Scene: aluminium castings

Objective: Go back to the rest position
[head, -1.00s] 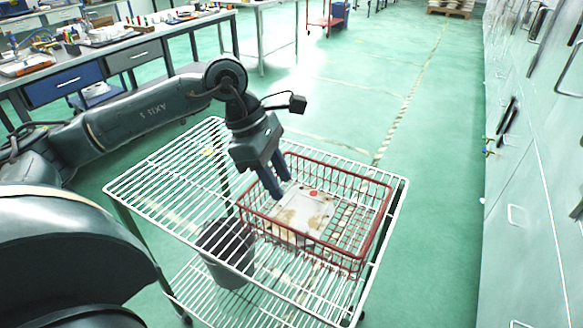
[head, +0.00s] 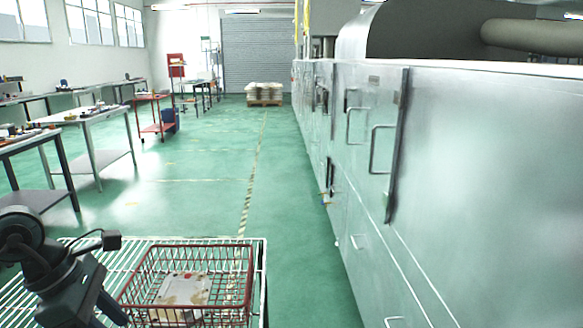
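My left gripper (head: 103,312) is at the lower left of the head view, pointing down at the left side of a red wire basket (head: 246,272). Its fingertips are near the basket's left rim; whether they touch it I cannot tell. The fingers' opening is not clear at this angle. A flat grey-beige casting (head: 184,289) with brownish patches lies in the basket, apart from the gripper. The basket stands on a white wire-shelf cart (head: 120,254). My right gripper is out of view.
Large metal cabinets (head: 450,180) with handles line the right side. Workbenches (head: 85,122) stand on the left. A red cart (head: 152,117) and a loaded pallet (head: 264,95) are farther back. The green floor (head: 200,190) between them is clear.

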